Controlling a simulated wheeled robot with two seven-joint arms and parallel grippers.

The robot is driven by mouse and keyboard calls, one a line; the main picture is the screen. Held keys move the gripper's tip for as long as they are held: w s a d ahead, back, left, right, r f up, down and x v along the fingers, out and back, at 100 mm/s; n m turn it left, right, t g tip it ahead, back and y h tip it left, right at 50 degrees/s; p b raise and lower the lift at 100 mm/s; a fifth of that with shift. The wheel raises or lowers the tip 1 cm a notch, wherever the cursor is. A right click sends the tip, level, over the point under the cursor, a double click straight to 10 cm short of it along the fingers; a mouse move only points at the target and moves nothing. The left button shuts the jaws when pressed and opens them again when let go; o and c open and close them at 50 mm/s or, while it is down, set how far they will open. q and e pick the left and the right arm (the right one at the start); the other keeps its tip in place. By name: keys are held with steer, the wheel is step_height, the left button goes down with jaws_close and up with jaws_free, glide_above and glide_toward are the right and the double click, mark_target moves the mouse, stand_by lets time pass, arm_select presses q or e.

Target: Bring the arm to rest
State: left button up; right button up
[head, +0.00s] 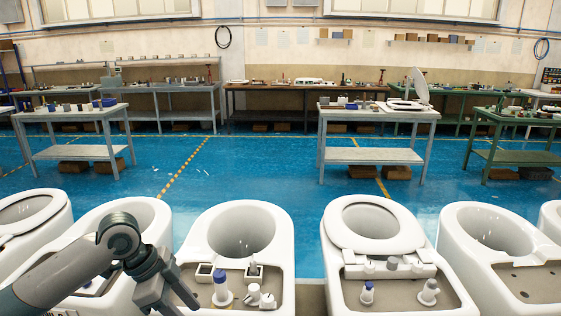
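My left arm comes in from the lower left, bends at a rounded grey joint and points down. My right arm and gripper are not in view.
A row of white toilets crosses the front. The middle one (286,226) carries a blue-capped white part (221,289) and small fittings. Another toilet (376,222) has a seat ring and fittings. Workbenches (376,113) stand behind on open blue floor (270,165).

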arm_select(q)
steer(key=s+d+f+n+t, duration=0.1)
steer(key=s+d+f+n, duration=0.25)
steer(key=s+f, duration=0.35)
steer(key=s+d+f+n+t, duration=0.15)
steer(key=s+d+f, duration=0.35)
steer(key=f, duration=0.5)
steer(key=s+a+f+n+y, duration=0.2)
steer(key=s+a+f+n, duration=0.25)
steer(key=s, duration=0.45)
steer(key=s+a+f+n+y, duration=0.25)
steer(key=s+a+n, duration=0.3)
steer(key=s, duration=0.35)
step_height(320, 180, down, 28)
steer(key=s+a+m+g, duration=0.1)
steer(key=s+a+f+g, duration=0.1)
steer(key=s+a+f, duration=0.2)
steer(key=s+f, duration=1.5)
steer(key=shift+s, duration=0.2)
steer(key=shift+a, duration=0.1)
